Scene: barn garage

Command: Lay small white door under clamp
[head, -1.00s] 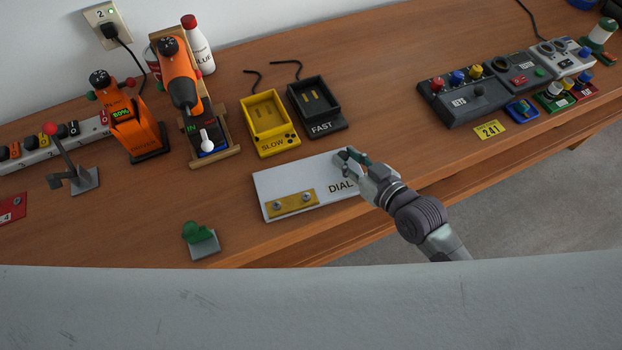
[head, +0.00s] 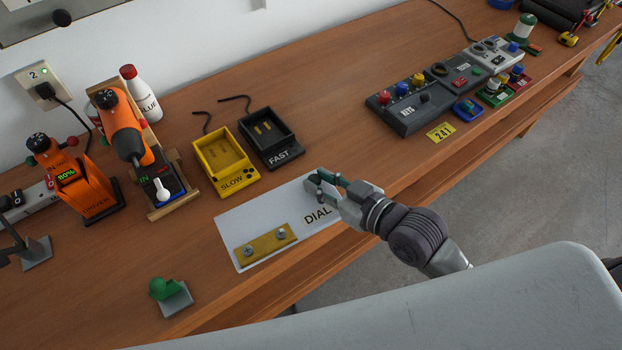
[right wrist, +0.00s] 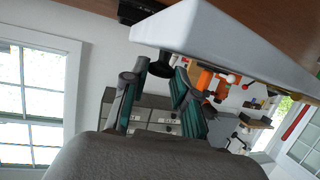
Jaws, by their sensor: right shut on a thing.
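The small white door (head: 232,230) lies flat on the wooden bench near its front edge. It carries the word DIAL and a brass strip (head: 266,245) with two screws. My right gripper (head: 319,184) is at the door's far right corner and covers part of it. In the right wrist view the door (right wrist: 215,38) fills the top, and my right gripper's fingers (right wrist: 157,78) are closed around a small dark knob-like part beside it. A grey stand with a lever (head: 36,253), possibly the clamp, is cut off at the left edge. My left gripper is not in view.
A green piece on a grey base (head: 173,298) stands left of the door. Yellow SLOW (head: 222,162) and black FAST (head: 270,137) chargers stand behind it, and orange drivers (head: 84,184) further left.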

